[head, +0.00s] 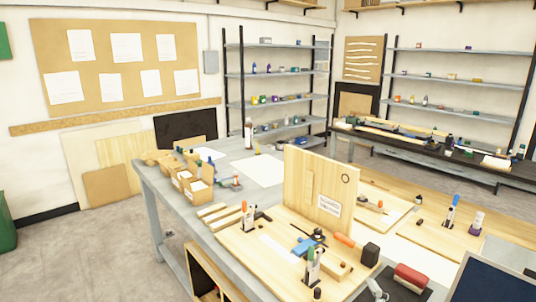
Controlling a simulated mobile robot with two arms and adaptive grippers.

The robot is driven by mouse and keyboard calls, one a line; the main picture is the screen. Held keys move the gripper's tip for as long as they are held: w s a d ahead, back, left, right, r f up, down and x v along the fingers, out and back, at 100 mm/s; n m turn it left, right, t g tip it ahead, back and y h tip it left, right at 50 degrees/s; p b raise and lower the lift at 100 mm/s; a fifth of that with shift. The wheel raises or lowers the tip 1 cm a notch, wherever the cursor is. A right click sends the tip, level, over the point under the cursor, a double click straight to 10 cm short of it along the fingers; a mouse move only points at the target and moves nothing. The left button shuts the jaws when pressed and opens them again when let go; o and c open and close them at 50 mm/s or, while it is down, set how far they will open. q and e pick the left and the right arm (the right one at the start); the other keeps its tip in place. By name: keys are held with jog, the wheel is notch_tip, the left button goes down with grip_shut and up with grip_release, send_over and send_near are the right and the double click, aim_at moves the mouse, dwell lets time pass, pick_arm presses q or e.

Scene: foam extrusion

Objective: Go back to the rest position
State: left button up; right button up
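Neither of my grippers shows in the head view, and no arm of mine can be made out. A workbench (219,219) with a grey top stands in front of me. On its near part lies a wooden board (255,262) with tools on it. An upright wooden panel (300,190) with a white label stands at the back of this board. A hammer (357,246) with an orange handle and a dark head lies in front of the panel.
Small cardboard bins (191,190) line the bench's left end. A red-topped block (410,276) and a dark blue panel (492,279) are at the lower right. Metal shelves (275,104) and a dark-topped bench (430,151) stand behind. Floor (110,245) is clear at left.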

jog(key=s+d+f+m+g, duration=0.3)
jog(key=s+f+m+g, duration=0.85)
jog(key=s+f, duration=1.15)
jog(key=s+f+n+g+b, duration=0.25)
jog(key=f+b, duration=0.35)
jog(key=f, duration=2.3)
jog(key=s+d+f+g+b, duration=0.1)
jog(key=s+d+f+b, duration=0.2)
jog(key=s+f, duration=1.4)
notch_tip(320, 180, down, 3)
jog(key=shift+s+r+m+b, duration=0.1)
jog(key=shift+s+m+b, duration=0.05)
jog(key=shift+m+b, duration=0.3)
